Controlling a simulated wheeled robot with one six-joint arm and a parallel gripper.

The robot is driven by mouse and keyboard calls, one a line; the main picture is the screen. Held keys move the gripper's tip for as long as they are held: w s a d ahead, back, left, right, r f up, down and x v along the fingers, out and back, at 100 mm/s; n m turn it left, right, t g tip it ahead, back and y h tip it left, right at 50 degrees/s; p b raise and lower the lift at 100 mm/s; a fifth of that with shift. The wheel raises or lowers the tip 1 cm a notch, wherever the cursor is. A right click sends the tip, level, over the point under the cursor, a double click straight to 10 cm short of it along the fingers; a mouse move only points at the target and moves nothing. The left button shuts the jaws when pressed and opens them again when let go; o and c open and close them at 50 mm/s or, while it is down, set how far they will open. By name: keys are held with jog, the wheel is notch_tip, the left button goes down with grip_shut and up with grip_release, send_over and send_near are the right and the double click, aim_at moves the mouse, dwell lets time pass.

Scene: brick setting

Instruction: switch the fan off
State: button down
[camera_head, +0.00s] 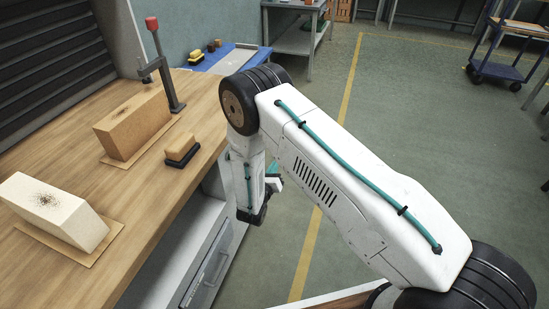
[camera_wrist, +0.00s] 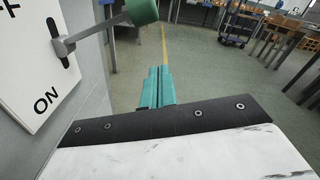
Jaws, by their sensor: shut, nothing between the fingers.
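In the wrist view a white switch panel (camera_wrist: 30,75) stands at the left, with "ON" printed low and part of "OFF" at the top edge. A grey lever (camera_wrist: 90,32) sticks out of its dark slot and ends in a green knob (camera_wrist: 142,10), cut by the top edge. My gripper (camera_wrist: 155,72) has its teal fingers together and empty, below and just right of the knob in the picture, apart from it. In the head view my gripper (camera_head: 273,168) is partly hidden by my arm, beside the bench. No fan shows in either view.
The wooden bench (camera_head: 75,150) at left holds bricks (camera_head: 130,125) on boards, a brush (camera_head: 181,149) and a red-knobbed metal post (camera_head: 170,90). A blue mat (camera_head: 215,58) lies at its far end. The green floor (camera_head: 400,100) right of the bench is mostly clear. A blue trolley (camera_head: 510,70) stands far right.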

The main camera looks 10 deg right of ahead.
jog(key=v, duration=0.8)
jog(key=shift+s, duration=0.1)
